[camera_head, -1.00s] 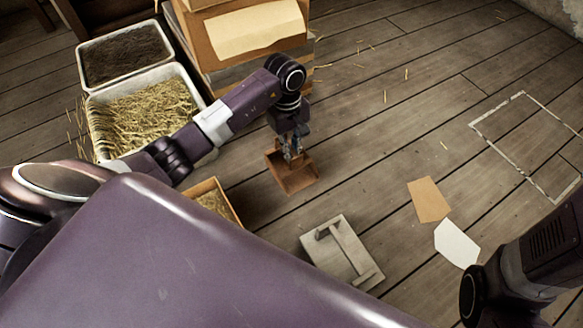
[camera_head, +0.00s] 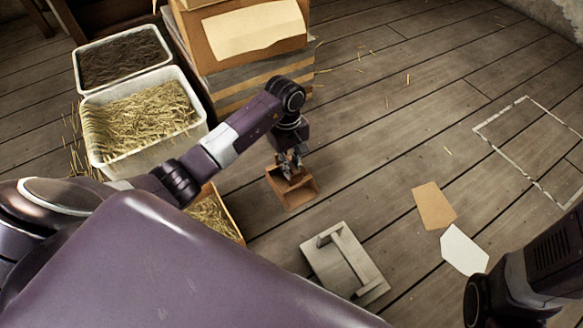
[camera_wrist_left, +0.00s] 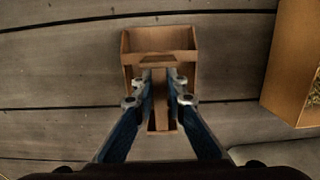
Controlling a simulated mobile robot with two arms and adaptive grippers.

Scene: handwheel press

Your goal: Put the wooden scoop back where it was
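The wooden scoop (camera_head: 296,195) is a brown open-fronted box with a handle. In the head view it is near the picture's middle, just below my left gripper (camera_head: 290,163). In the left wrist view the scoop (camera_wrist_left: 158,42) points away from me, and the fingers of my left gripper (camera_wrist_left: 159,82) close in on both sides of its handle. I cannot tell whether the scoop touches the floor. My right arm comes in at the lower right; its gripper is out of view.
A wooden box of straw (camera_head: 215,215) stands left of the scoop, partly hidden by my body. A grey board with a handle (camera_head: 368,283) lies below right. White bins of straw (camera_head: 155,150) and dark matter (camera_head: 84,85) stand upper left.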

